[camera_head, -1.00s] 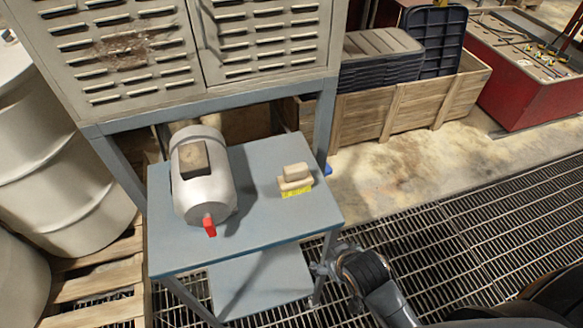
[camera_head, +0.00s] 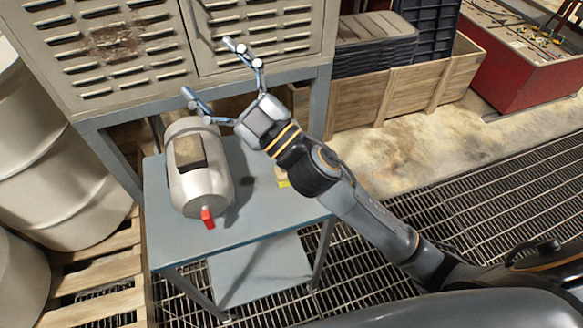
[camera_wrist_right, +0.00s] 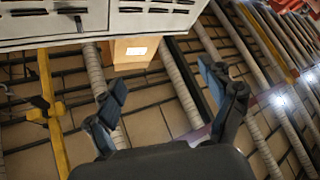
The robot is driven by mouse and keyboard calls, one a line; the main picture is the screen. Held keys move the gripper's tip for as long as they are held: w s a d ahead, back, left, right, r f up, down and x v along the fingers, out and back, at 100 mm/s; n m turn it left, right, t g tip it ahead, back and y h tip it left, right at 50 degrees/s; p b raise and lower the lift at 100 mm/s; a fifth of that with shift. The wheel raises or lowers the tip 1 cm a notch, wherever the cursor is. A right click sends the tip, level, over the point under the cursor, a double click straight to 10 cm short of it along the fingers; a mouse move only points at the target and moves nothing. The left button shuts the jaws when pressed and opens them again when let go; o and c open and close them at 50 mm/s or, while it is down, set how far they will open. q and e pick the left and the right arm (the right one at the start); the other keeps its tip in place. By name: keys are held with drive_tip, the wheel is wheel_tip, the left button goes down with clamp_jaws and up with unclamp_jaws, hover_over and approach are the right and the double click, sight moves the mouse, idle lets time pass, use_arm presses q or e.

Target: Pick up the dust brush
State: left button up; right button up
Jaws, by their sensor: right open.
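The dust brush (camera_head: 283,180) is on the blue-grey table (camera_head: 240,228). Only a small beige part and a bit of its yellow bristles show past my right arm; the rest is hidden. My right gripper (camera_head: 210,68) is open and empty, its fingers spread and pointing up and left. In the head view it overlaps the table's back area and the cabinet front, up and left of the brush. In the right wrist view the open fingers (camera_wrist_right: 162,82) show with nothing between them, and no brush is seen. My left gripper is not in view.
A louvred cabinet (camera_head: 145,75) stands above the table's back. Pale drums (camera_head: 65,130) are at left, a wooden crate (camera_head: 400,97) at back right. The grating (camera_head: 470,190) at right is clear.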

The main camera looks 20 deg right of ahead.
drive_tip(key=s+a+r+n+g+y, duration=0.3)
drive_tip(key=s+a+n+g+y, duration=0.4)
drive_tip(key=n+g, duration=0.55)
drive_tip(key=n+g+h+p, duration=0.2)
drive_tip(key=n+g+h, duration=0.55)
drive_tip(key=h, duration=1.35)
hover_over(281, 176)
drive_tip(key=d, duration=0.4)
drive_tip(key=shift+n+t, duration=0.5)
drive_tip(key=shift+t, duration=0.1)
drive_tip(key=f, duration=2.4)
drive_tip(key=shift+w+a+f, duration=0.25)
drive_tip(key=shift+w+f, duration=0.05)
drive_tip(key=f+p, duration=0.1)
drive_tip(key=f, duration=0.2)
drive_tip(key=w+f+p, duration=0.1)
drive_tip(key=shift+a+f+p, duration=0.15)
drive_tip(key=shift+f+p, duration=0.2)
drive_tip(key=shift+f, duration=0.35)
drive_tip(key=c, duration=1.3)
